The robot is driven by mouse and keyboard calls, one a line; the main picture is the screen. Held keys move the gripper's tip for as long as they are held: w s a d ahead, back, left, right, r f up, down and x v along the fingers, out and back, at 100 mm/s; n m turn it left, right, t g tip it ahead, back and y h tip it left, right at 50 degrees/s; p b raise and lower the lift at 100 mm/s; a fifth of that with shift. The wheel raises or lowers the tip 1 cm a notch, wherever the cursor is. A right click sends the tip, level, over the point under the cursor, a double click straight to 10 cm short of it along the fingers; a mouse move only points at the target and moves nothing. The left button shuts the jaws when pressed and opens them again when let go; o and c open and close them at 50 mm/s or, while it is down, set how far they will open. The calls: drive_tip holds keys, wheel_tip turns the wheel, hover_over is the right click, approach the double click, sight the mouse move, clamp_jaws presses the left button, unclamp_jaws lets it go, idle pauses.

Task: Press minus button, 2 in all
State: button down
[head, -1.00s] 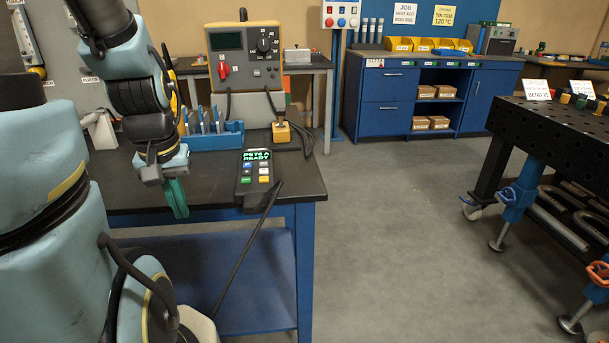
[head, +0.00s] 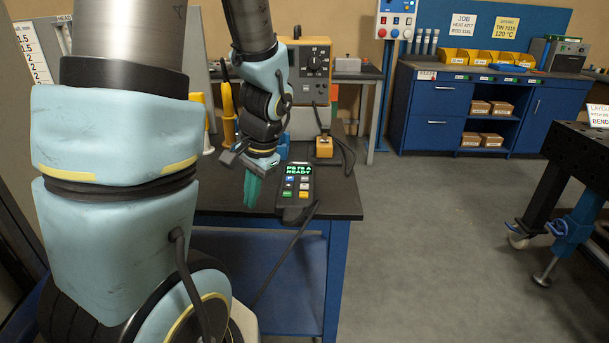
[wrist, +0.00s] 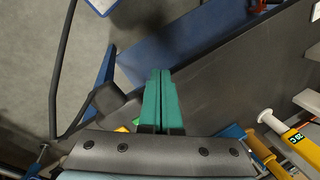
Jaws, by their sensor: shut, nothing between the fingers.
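A dark handheld pendant (head: 297,186) lies at the front right of the workbench, its green screen lit with text that partly reads READY. Several small coloured buttons sit below the screen. Their symbols are too small to read, so I cannot tell which is minus. My gripper (head: 252,192) has teal fingers pointing down, just left of the pendant and apart from it. In the wrist view my gripper (wrist: 163,75) is shut and empty. There the pendant is mostly hidden behind the gripper body, with only a bit of coloured button showing beside the fingers.
The dark workbench top (head: 335,200) has clear room right of the pendant. A cable runs from the pendant over the front edge. A yellow-and-grey meter box (head: 312,65) stands behind. Yellow-handled tools (head: 228,105) stand at the back left.

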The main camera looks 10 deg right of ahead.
sight(308, 187)
drive_tip(key=w+d+r+m+t+p, duration=0.1)
drive_tip(key=d+m, duration=0.1)
drive_tip(key=w+d+r+m+y+p, duration=0.1)
drive_tip(key=w+d+m, duration=0.1)
drive_tip(key=w+d+r+m+t+y+p, duration=0.1)
drive_tip(key=w+d+r+m, duration=0.1)
drive_tip(key=shift+m+t+p, duration=0.3)
drive_tip(key=w+d+r+m+t+p, duration=0.2)
drive_tip(key=w+d+r+m+t, duration=0.1)
drive_tip(key=d, duration=0.4)
drive_tip(key=r+m, duration=0.1)
drive_tip(key=m, duration=0.1)
drive_tip(key=shift+w+d+r+m, duration=0.2)
drive_tip(key=shift+w+d+m, duration=0.05)
drive_tip(key=shift+d+m, duration=0.05)
drive_tip(key=shift+f, duration=0.1)
wheel_tip(308, 187, down, 9)
drive_tip(key=b, duration=0.7)
idle(0.7)
drive_tip(key=shift+f+b, duration=0.3)
drive_tip(key=shift+b, duration=0.25)
